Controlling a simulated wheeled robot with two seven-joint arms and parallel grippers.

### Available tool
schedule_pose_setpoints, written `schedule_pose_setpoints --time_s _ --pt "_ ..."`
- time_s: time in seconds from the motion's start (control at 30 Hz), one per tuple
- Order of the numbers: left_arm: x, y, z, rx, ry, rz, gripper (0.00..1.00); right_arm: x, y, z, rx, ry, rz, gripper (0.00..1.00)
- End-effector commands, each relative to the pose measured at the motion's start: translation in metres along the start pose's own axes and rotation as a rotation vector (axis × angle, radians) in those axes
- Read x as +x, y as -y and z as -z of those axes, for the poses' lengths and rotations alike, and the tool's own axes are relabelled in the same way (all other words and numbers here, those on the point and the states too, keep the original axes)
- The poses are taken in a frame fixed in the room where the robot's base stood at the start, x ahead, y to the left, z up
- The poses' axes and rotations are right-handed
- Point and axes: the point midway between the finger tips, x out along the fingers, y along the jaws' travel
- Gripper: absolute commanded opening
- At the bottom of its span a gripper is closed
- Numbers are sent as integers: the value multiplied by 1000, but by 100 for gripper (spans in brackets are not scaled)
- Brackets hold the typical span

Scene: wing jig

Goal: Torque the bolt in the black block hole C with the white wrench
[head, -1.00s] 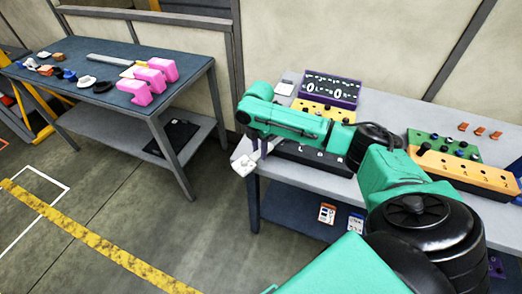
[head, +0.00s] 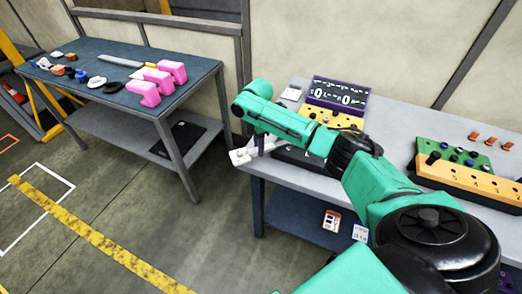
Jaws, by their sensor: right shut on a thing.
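The black block (head: 297,161) with white letters lies along the left front part of the right-hand bench, partly hidden by my right arm. Hole C and its bolt cannot be made out. My right gripper (head: 246,154) is small in view, just off the bench's left front corner and left of the block. It is shut on a white thing that looks like the white wrench, though gripper and wrench are hard to tell apart. The gripper is apart from the block in the picture. My left gripper is not in view.
A yellow block (head: 333,117) and a purple panel (head: 339,93) stand behind the black block. A green block (head: 455,153) and an orange block (head: 470,184) lie further right. The left table (head: 140,100) holds pink pieces (head: 157,80) and small parts. Open floor lies between.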

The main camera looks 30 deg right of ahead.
Motion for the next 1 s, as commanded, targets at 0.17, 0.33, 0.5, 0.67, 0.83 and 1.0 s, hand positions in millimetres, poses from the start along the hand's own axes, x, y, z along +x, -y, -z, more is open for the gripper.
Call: schedule_pose_setpoints --time_s 0.17,0.33,0.5,0.67,0.83,1.0 --pt "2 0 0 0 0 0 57 0 -4 0 35 0 0 0" --pt "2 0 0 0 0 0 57 -1 -4 0 34 0 0 0" --pt "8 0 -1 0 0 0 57 1 -11 0 79 -1 -3 0" --pt "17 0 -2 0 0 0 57 3 -22 -1 165 -1 -2 0" --pt "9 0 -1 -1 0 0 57 -2 -20 -2 159 0 -1 0" --pt "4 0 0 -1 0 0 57 -2 -20 -1 158 0 0 0"
